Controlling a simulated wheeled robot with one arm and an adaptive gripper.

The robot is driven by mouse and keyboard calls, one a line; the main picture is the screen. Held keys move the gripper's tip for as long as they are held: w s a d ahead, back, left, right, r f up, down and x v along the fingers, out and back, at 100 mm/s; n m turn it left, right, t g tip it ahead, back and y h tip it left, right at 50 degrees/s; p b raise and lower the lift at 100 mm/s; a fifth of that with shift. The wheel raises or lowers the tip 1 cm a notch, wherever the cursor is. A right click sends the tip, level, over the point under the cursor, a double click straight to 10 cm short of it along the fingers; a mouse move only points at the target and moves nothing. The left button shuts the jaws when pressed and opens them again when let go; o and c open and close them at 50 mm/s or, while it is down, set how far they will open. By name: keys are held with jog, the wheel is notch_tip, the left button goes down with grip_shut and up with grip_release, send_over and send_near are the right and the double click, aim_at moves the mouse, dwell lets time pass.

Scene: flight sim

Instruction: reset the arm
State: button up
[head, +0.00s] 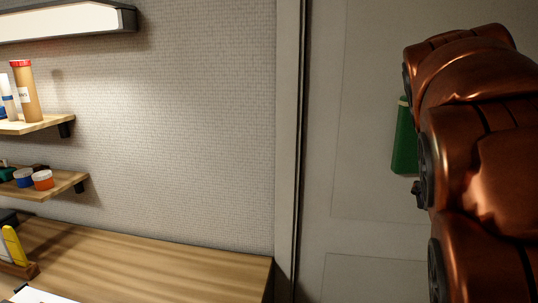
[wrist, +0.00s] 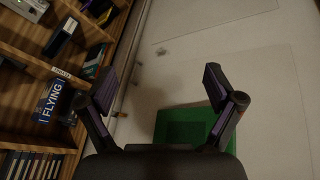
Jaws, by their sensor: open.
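My gripper (wrist: 162,85) is open in the wrist view, its two dark fingers spread wide with nothing between the tips. My copper-coloured arm fills the right side of the head view, and I cannot make out the gripper there. A flat green object (wrist: 180,128) shows beyond the gripper, against the pale door or wall. It is partly hidden by the right finger and the gripper body. A green object (head: 404,140) also shows in the head view, partly behind my arm. I cannot tell how far the gripper is from it.
A wooden bookshelf (wrist: 68,75) with several books, one marked "FLYING" (wrist: 50,102), stands left in the wrist view. The head view shows a wooden desk (head: 150,265), wall shelves (head: 62,180) with jars, and a pale door (head: 350,120). The desk's right part is clear.

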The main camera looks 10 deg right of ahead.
jog(key=s+a+f+n+g+y, duration=0.2)
jog(key=s+a+f+n, duration=0.2)
jog(key=s+a+f, duration=0.6)
jog(key=s+a+f+n+g+y, duration=0.1)
jog(key=s+a+f+n+y, duration=0.2)
jog(key=s+a+f, duration=0.8)
notch_tip(320, 180, down, 4)
jog(key=shift+r+n+g, duration=0.1)
jog(key=shift+n+g, duration=0.3)
jog(key=shift+n, duration=0.8)
dwell(0.3)
